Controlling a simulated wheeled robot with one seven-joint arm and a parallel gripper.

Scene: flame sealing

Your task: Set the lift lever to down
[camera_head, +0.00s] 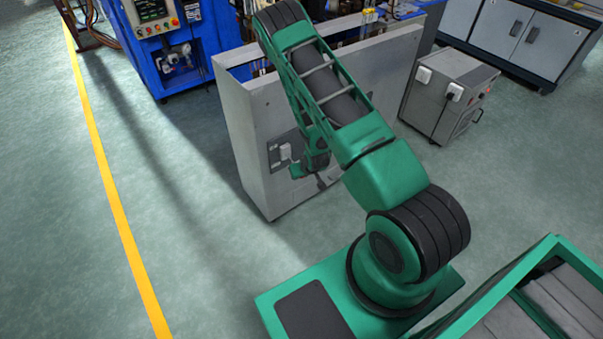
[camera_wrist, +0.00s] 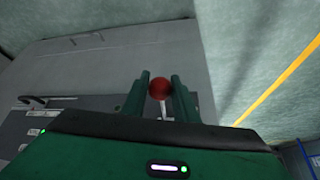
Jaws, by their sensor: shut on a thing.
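The lift lever shows in the wrist view as a red ball knob (camera_wrist: 160,88) on a thin light stem. My gripper (camera_wrist: 160,92) has its two green fingers on either side of the knob, shut on it. In the head view my gripper (camera_head: 311,166) is at the front face of the grey cabinet (camera_head: 258,178), and the lever is hidden there by my arm. I cannot tell the lever's exact position from these views.
A grey panel (camera_head: 281,152) with a white fitting sits on the cabinet face, left of my gripper. A blue machine (camera_head: 215,35) stands behind left, and a grey wheeled box (camera_head: 440,95) stands right. The floor left of the cabinet is clear, with a yellow line (camera_head: 115,205).

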